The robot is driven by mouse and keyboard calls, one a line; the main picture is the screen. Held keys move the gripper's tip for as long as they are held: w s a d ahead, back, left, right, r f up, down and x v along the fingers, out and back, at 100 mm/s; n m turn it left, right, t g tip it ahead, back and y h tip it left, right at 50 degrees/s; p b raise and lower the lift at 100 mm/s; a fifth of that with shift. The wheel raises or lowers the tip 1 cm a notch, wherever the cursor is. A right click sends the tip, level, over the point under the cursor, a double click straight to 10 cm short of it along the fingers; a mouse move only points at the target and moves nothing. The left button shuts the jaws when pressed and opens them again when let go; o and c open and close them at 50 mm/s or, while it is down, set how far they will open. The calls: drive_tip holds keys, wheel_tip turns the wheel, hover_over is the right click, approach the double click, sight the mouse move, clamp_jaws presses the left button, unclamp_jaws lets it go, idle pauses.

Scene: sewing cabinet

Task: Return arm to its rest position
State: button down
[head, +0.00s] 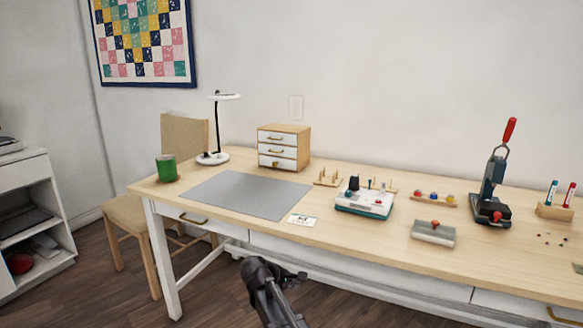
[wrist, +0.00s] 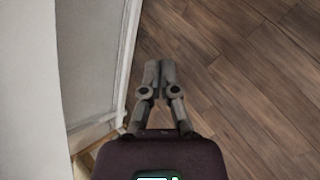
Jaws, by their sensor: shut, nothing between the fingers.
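My gripper (wrist: 159,72) shows in the wrist view with its two grey fingers together and nothing between them. It points over the brown wooden floor (wrist: 235,90), close beside a pale panel (wrist: 95,60) on the left. In the head view, a dark part of my arm (head: 268,290) shows at the bottom middle, in front of the sewing table (head: 350,240) and low against its front edge. The rest of the arm is out of view.
On the table are a green mug (head: 166,168), a lamp (head: 213,158), a small drawer cabinet (head: 284,148), a grey mat (head: 247,194), a white sewing device (head: 364,203) and a press (head: 491,190). A chair (head: 185,130) stands behind its left end. Floor (head: 215,300) is free in front.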

drive_tip(key=s+d+f+m+g+y+p, duration=0.1)
drive_tip(key=s+d+f+m+g+y, duration=0.2)
drive_tip(key=s+d+m, duration=0.6)
drive_tip(key=s+d+f+m+g+y, duration=0.25)
drive_tip(key=s+d+m+y, duration=0.35)
drive_tip(key=s, duration=0.5)
wheel_tip(320, 180, up, 39)
drive_tip(key=d+h+p, duration=0.1)
drive_tip(key=p, duration=3.7)
drive_tip(key=shift+f, duration=0.15)
drive_tip(key=shift+s+d+f, duration=0.1)
drive_tip(key=shift+s, duration=0.05)
